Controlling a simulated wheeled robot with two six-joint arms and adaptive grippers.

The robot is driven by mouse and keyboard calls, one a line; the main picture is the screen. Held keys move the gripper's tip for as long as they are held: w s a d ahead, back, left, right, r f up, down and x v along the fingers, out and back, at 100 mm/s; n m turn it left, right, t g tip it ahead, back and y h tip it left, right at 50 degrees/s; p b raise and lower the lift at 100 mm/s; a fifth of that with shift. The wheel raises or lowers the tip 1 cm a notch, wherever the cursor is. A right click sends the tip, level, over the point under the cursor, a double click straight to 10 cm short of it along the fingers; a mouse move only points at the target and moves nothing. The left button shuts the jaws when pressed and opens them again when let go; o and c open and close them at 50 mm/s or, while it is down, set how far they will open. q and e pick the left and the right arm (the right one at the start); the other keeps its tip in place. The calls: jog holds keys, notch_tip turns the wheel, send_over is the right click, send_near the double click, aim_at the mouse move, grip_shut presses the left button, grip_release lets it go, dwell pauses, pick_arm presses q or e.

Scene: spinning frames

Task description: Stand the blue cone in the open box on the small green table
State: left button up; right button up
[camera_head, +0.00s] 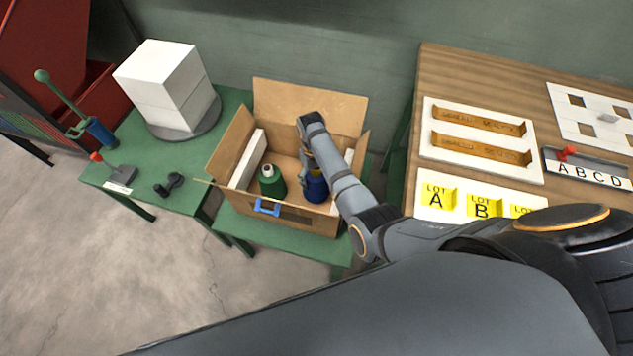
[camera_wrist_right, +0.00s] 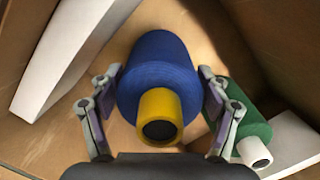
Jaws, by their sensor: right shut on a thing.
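The blue cone (camera_head: 316,188), a blue yarn cone with a yellow top, is inside the open cardboard box (camera_head: 268,228) on the small green table (camera_head: 240,230). My right gripper (camera_head: 311,170) reaches down into the box and is shut on the cone. The right wrist view shows the blue cone (camera_wrist_right: 155,65) between both fingers of the right gripper (camera_wrist_right: 160,85). The cone looks upright and low in the box. I cannot tell if its base touches the floor. My left gripper is not in view.
A green cone (camera_head: 271,182) stands in the box beside the blue one. A white slab (camera_head: 249,160) lines the box's left wall. A wooden table (camera_head: 440,75) with trays stands at right.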

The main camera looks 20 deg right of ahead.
notch_tip(320, 180, down, 2)
jog(key=shift+f, duration=0.15)
jog(key=shift+f, duration=0.1)
jog(key=o, duration=1.7)
jog(key=r, duration=0.4)
jog(key=w+r+p, duration=0.1)
jog(key=r, duration=0.7)
jog(key=shift+w+a+p, duration=0.2)
jog(key=shift+w+p, duration=0.15)
jog(key=shift+w, duration=0.05)
